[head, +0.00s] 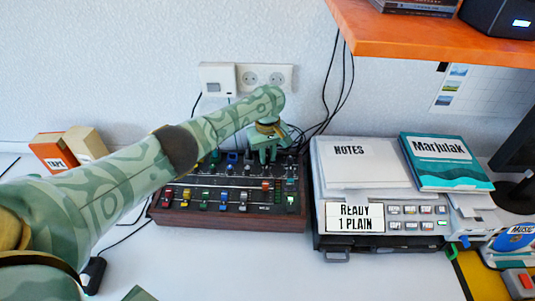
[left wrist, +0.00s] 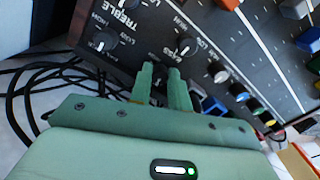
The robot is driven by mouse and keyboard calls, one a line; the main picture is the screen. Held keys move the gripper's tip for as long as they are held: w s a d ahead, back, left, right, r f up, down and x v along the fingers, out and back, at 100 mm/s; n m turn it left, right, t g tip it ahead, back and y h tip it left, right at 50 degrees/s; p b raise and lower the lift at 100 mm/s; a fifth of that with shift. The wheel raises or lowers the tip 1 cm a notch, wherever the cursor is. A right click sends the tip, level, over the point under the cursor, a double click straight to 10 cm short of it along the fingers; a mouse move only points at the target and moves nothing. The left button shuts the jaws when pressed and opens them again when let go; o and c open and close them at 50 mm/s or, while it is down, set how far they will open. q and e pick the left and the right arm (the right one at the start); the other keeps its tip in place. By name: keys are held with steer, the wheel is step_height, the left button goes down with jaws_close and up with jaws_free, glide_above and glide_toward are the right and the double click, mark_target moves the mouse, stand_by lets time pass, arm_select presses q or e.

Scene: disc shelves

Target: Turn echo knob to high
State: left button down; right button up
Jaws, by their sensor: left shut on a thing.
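A dark mixer (head: 235,221) with a wooden front stands on the white desk, with rows of colored sliders and knobs. My left gripper (head: 268,159) reaches down onto its back right part. In the left wrist view the green fingers (left wrist: 165,80) are shut on a small black knob (left wrist: 159,71), mostly hidden between them. Two other dark knobs with white marks, one by a "TREBLE" label (left wrist: 104,40) and one by a partly readable label (left wrist: 186,47), sit beside it. The held knob's label and its pointer are hidden. My right gripper is not in view.
A grey machine (head: 330,238) with notes and a teal book (head: 447,160) stands right of the mixer. Black cables run behind it, below a wall socket (head: 265,77). An orange shelf (head: 430,45) overhangs at upper right. The desk in front is mostly clear.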

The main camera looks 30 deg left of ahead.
arm_select(q)
steer(key=shift+d+r+m+p, duration=0.1)
steer(key=shift+r+m+p, duration=0.15)
steer(key=shift+m+p, duration=0.95)
steer(key=shift+p, duration=0.1)
steer(key=shift+f+m+p, duration=0.15)
steer(key=shift+m+p, duration=0.15)
steer(key=shift+m, duration=0.6)
steer(key=m, duration=0.5)
steer(key=shift+f, duration=0.1)
steer(key=m, duration=0.6)
steer(key=shift+a, duration=0.2)
steer(key=shift+m, duration=0.3)
